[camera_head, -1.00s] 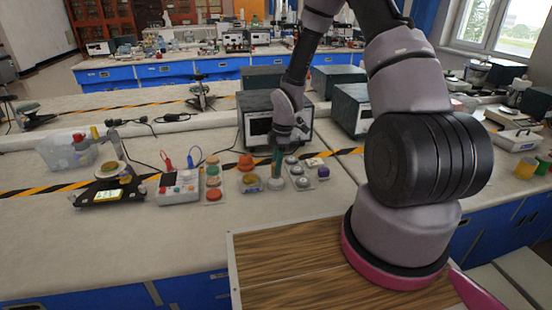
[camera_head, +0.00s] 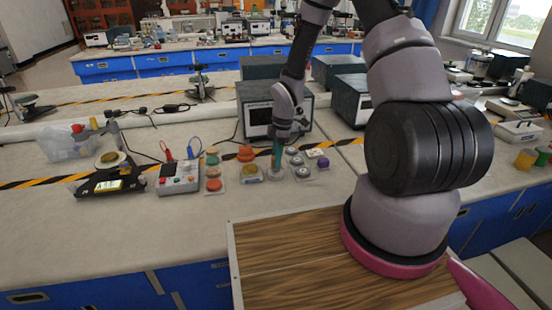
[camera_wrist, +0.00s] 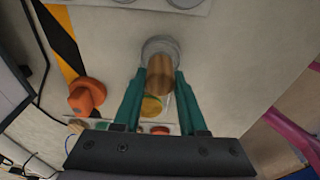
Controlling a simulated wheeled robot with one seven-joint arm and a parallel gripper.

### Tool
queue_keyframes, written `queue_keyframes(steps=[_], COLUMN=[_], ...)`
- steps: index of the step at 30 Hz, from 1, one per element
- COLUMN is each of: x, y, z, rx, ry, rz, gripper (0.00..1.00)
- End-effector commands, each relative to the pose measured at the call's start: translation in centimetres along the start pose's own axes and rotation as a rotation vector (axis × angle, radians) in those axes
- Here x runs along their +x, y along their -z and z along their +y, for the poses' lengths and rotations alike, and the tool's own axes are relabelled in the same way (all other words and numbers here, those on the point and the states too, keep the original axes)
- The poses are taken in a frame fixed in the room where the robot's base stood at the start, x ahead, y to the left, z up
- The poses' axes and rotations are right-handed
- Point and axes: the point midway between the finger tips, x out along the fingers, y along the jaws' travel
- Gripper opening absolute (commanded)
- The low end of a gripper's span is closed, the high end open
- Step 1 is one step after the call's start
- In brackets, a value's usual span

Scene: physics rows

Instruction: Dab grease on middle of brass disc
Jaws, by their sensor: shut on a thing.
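My gripper (camera_head: 277,162) points down over the bench, its teal fingers shut on a brown, wood-coloured cylinder (camera_wrist: 160,72). The cylinder's lower end meets a grey round piece (camera_wrist: 158,45), which also shows under the fingers in the head view (camera_head: 276,174). I cannot tell whether that piece is a pot, a stand or part of the held tool. A brass-yellow disc (camera_head: 250,171) lies in a small clear tray just left of my gripper; it also shows in the wrist view (camera_wrist: 152,107). Another brass-coloured disc (camera_head: 110,158) sits on a black scale at left. Grease is not clearly visible.
An orange knob-shaped thing (camera_head: 246,152) stands close left of my gripper. Grey weights (camera_head: 302,172) and a purple cap (camera_head: 323,163) are close right. A white button box (camera_head: 178,178) and the black scale (camera_head: 97,187) stand left. The bench front is clear.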

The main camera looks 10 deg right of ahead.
Motion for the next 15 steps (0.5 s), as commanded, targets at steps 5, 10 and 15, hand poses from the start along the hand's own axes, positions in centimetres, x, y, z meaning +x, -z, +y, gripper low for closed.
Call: queue_keyframes(steps=[5, 10, 15], x=[0.19, 0.39, 0.59], y=[-0.02, -0.05, -0.08], z=[0.01, 0.02, 0.02], rx=[-0.001, -0.001, -0.001], ry=[0.000, 0.000, 0.000], rz=[0.000, 0.000, 0.000], gripper=[0.00, 0.00, 0.00])
